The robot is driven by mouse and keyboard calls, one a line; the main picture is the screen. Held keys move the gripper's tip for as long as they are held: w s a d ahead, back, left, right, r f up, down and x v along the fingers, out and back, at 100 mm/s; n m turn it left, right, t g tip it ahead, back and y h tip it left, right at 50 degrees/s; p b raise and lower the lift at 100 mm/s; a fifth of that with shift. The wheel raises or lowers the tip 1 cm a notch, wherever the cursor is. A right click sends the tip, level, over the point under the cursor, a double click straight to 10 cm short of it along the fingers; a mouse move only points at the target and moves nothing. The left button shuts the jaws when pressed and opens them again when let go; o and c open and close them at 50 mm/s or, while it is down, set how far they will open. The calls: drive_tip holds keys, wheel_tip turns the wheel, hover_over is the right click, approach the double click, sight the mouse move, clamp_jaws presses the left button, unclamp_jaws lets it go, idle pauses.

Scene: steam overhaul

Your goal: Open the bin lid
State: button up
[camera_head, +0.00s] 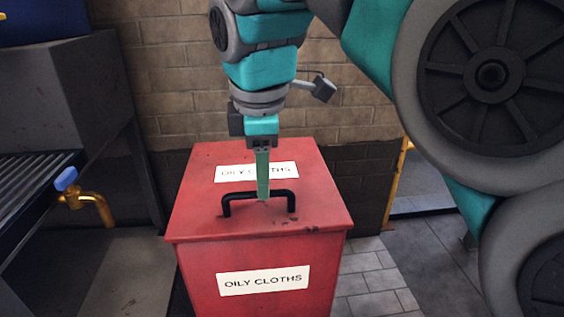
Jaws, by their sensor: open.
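The red bin stands in the middle of the head view, with an "OILY CLOTHS" label on its front (255,295). Its flat red lid (195,215) is down and carries a second "OILY CLOTHS" label, partly hidden by my gripper. A black bar handle (228,197) rises from the lid. My gripper (263,195) points down over the handle's middle and is open. Its fingers overlap the handle's bar in the picture, and only one green finger shows clearly. I cannot tell whether it touches the handle.
A dark grey machine with a slatted surface (30,185) stands at the left, with a brass tap with a blue knob (82,198) beside it. A brick wall (170,80) is close behind the bin. Tiled floor (385,285) lies free at the right, near a yellow post (397,185).

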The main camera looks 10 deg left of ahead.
drive_tip(key=shift+w+f, duration=0.25)
drive_tip(key=shift+f, duration=0.95)
clamp_jaws()
idle(0.6)
